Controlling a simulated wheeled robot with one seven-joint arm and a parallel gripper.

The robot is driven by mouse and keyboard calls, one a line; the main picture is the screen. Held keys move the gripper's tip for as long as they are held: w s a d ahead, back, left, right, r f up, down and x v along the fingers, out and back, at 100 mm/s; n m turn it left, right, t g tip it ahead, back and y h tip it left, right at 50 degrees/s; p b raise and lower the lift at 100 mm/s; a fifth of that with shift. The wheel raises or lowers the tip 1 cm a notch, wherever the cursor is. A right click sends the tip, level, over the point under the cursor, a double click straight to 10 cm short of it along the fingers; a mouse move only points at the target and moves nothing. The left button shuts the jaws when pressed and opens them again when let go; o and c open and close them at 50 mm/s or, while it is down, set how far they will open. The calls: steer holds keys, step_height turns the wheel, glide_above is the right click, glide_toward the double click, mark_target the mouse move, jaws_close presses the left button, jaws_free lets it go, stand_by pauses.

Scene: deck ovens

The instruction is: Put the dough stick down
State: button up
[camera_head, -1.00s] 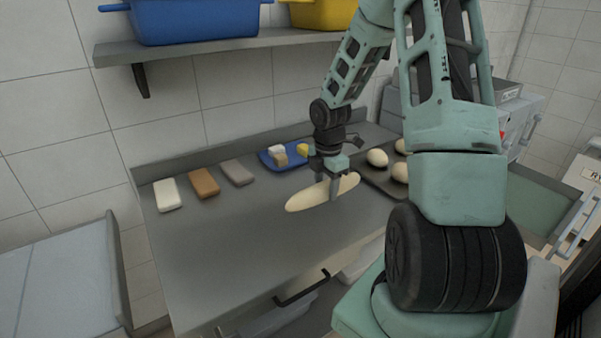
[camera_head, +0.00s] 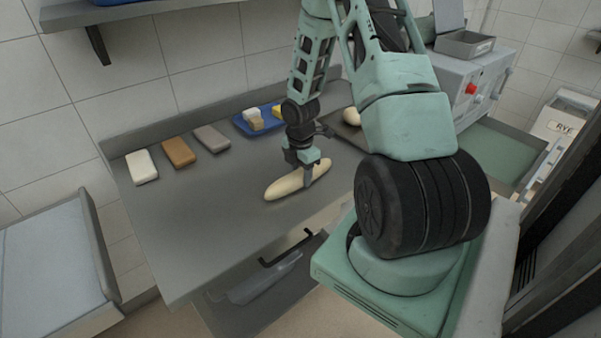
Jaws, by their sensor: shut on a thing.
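The dough stick (camera_head: 284,188) is a long, pale, rounded piece. It lies slanted at the middle right of the grey steel counter (camera_head: 205,225), and it looks to be at or very near the surface; I cannot tell if it touches. My gripper (camera_head: 307,176) points down and is shut on the dough stick near its right half. The fingers hide a small part of it.
White (camera_head: 141,166), brown (camera_head: 179,152) and grey (camera_head: 211,138) blocks lie at the back left. A blue tray (camera_head: 240,124) with small pieces stands behind my gripper. A dough ball (camera_head: 351,116) sits to the right, partly behind my arm. The counter's front left is clear.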

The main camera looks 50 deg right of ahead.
mark_target(300, 171)
steer(key=o, duration=1.1)
steer(key=shift+f, duration=0.1)
steer(key=shift+c, duration=0.2)
step_height(300, 171, up, 12)
steer(key=f, duration=0.1)
steer(key=w+a+r+m, duration=0.1)
steer(key=a+r, duration=0.2)
steer(key=a, duration=0.4)
steer(key=w+a+r, duration=0.1)
steer(key=a+r, duration=0.1)
steer(key=a, duration=0.5)
steer(key=s+a+r+m, duration=0.25)
steer(key=s+a, duration=0.25)
steer(key=a, duration=0.6)
steer(key=s+a+r+m, duration=0.25)
steer(key=s+a, duration=0.25)
steer(key=a, duration=0.6)
steer(key=s+a, duration=0.2)
steer(key=s, duration=0.2)
steer(key=s+a+r+m, duration=0.1)
steer(key=s+a, duration=0.1)
steer(key=s, duration=0.3)
steer(key=shift+a+r+y+b, duration=0.3)
steer(key=shift+a, duration=0.05)
